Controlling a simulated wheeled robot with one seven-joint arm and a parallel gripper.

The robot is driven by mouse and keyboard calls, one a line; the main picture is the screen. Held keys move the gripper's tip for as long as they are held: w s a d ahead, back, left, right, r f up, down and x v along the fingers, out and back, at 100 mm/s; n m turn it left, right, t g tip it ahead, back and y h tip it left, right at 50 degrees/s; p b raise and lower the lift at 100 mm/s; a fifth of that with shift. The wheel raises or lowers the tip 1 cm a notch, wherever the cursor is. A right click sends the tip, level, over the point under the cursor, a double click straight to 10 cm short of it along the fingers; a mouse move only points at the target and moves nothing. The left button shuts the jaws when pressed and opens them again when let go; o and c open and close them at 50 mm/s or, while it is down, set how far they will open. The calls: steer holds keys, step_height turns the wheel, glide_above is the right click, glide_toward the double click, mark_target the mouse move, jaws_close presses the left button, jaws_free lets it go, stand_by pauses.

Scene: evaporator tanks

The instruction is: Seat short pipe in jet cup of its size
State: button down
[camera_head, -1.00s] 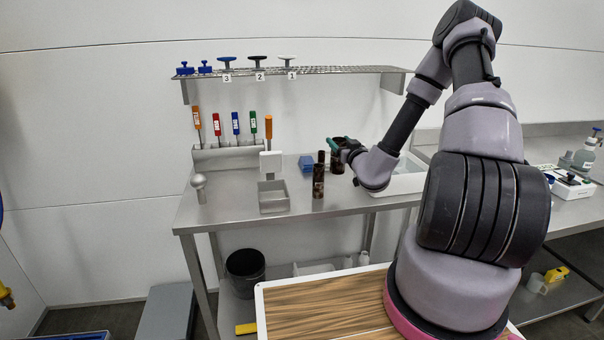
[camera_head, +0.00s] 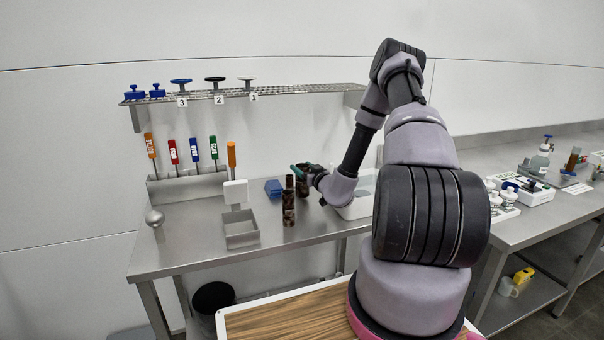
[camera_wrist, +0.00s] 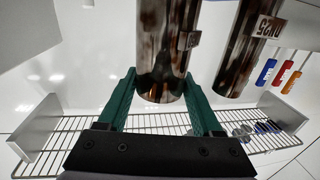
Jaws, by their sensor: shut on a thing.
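In the head view my gripper (camera_head: 299,170), with green fingers, is shut on a brown, glossy, mottled pipe (camera_head: 303,184) above the back table. In the wrist view the held pipe (camera_wrist: 163,50) sits between the green fingers (camera_wrist: 162,104) and carries a small label too blurred to read. A second brown pipe (camera_head: 288,208) with a narrower dark top stands upright on the table just left of it. A similar brown pipe shows beside the held one in the wrist view (camera_wrist: 250,48), with a label that seems to read DN25. I cannot pick out a jet cup with certainty.
A metal tray (camera_head: 241,232), blue block (camera_head: 273,188) and rack of coloured handles (camera_head: 188,187) are left of the pipes. A white basin (camera_head: 359,207) is right of my gripper. A wire shelf (camera_head: 300,89) hangs above. The right table (camera_head: 560,203) holds white fittings (camera_head: 502,197) and a bottle (camera_head: 540,160).

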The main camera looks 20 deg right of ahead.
steer(key=shift+f, duration=0.75)
steer(key=shift+f, duration=0.1)
steer(key=shift+c, duration=1.7)
jaws_free()
